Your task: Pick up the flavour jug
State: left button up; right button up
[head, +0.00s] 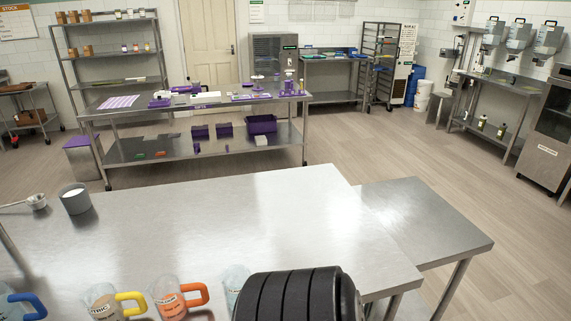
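Several clear jugs stand along the near edge of the steel table (200,230). One jug has a blue handle (24,303) and is cut off at the lower left. The jug with a yellow handle (130,303) has a label that seems to end in "TRIC". The jug with an orange handle (182,296) holds orange contents; its label is too small to read surely. A pale clear jug (235,277) is mostly hidden behind a black ribbed part of mine. I cannot read "flavour" on any jug. Neither gripper's fingers show.
A grey cup (75,199) with white contents and a metal scoop (36,202) are at the table's left. The middle and right of the table are clear. A lower steel table (425,220) adjoins on the right. A bench with purple items (200,105) stands behind.

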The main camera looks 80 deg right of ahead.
aim_at(234, 277)
jog(key=z, duration=2.15)
